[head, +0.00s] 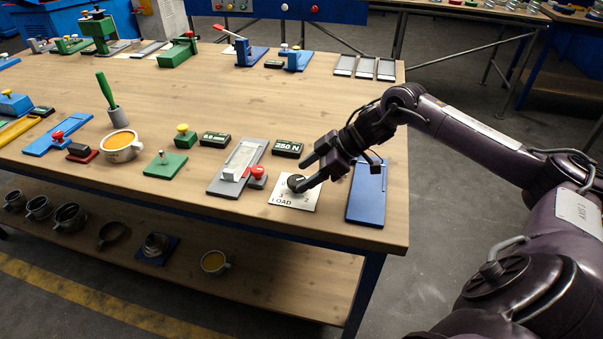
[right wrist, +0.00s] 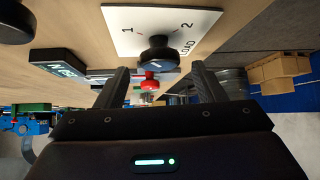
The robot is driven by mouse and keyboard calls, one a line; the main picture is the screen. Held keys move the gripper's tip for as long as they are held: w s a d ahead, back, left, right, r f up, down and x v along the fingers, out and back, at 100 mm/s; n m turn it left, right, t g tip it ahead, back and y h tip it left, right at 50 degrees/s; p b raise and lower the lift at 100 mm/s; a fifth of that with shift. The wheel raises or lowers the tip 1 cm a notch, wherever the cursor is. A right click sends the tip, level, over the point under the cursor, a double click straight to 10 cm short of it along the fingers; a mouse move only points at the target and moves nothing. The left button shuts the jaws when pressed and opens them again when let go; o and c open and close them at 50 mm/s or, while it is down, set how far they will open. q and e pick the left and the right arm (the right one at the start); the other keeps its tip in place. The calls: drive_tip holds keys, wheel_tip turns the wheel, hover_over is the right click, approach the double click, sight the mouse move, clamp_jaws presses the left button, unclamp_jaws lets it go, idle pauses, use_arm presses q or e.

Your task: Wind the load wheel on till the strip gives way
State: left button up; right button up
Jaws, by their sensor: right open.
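The load wheel is a black knob (head: 295,182) on a white plate (head: 293,199) marked LOAD, near the bench's front edge. My right gripper (head: 306,173) is open at the knob, one finger to each side in the head view. In the right wrist view the knob (right wrist: 158,52) stands just ahead, between the spread fingers (right wrist: 163,82); I cannot tell whether either touches it. Left of the plate is a grey fixture (head: 228,187) with a pale strip-like piece (head: 241,158) and a red knob (head: 257,172). A display (head: 288,149) behind the plate reads 250 N. My left gripper is out of view.
A blue tray (head: 367,192) lies right of the plate, close to my right gripper. A green block with a yellow knob (head: 185,138), a second display (head: 215,139) and a cup (head: 121,147) stand to the left. The bench's middle (head: 230,100) is largely clear.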

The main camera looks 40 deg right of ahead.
drive_tip(key=shift+w+a+f, duration=0.3)
drive_tip(key=shift+a+f, duration=0.05)
drive_tip(key=shift+f, duration=0.05)
drive_tip(key=shift+w+a+f, duration=0.15)
drive_tip(key=shift+a+f, duration=0.15)
drive_tip(key=shift+f, duration=0.05)
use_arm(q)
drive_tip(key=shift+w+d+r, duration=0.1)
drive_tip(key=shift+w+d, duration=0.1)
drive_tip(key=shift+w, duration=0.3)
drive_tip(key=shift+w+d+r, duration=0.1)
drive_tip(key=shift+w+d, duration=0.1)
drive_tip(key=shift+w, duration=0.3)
